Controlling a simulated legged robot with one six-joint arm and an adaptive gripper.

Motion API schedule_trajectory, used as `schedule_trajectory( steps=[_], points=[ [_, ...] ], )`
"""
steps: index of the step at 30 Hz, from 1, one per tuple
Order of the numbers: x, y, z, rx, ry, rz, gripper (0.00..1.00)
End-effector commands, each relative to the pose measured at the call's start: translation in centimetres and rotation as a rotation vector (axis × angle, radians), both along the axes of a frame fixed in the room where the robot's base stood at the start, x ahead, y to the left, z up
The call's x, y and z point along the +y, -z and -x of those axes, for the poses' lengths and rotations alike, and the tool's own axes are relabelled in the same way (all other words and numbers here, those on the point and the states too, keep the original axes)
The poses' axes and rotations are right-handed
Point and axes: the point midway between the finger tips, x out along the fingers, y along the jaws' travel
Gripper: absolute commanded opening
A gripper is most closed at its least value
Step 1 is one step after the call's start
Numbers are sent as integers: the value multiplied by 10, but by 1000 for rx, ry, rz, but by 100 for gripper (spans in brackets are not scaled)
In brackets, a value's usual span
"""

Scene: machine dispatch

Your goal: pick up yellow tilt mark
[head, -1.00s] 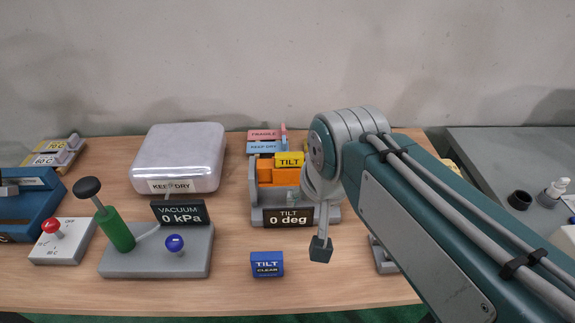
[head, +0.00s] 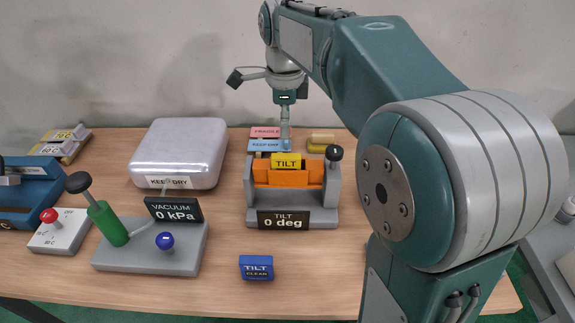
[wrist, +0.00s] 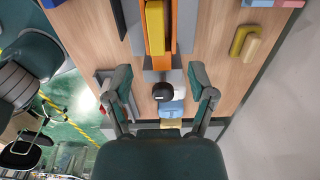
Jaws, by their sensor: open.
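The yellow tilt mark (head: 286,161) is a small block labelled TILT, sitting on the orange cradle (head: 288,178) of the grey tilt stand (head: 250,205). In the wrist view the yellow tilt mark (wrist: 155,28) shows at the top, on the orange cradle. My gripper (head: 285,140) hangs pointing down, seen edge-on just behind and above the mark in the head view. In the wrist view my gripper (wrist: 159,75) is open and empty, with its fingers spread wide. The mark lies beyond the fingertips, not between them.
A black knob (head: 334,152) stands at the stand's right side. Pink (head: 265,132) and blue (head: 262,145) labelled blocks lie behind it, with a yellow handle-shaped piece (head: 321,139) to their right. A blue TILT CLEAR block (head: 256,267) is in front. A silver case (head: 180,152) is left.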

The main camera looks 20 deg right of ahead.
Motion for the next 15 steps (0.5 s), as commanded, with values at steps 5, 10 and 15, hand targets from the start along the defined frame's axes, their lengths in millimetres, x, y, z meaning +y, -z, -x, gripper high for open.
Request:
schedule_trajectory(
  steps=[5, 10, 15],
  points=[
    [0, 30, 1, 2, -2, -1, 71],
    [-1, 43, 1, 0, -3, 0, 71],
    [-4, 67, 5, 2, -3, -1, 71]
  ],
)
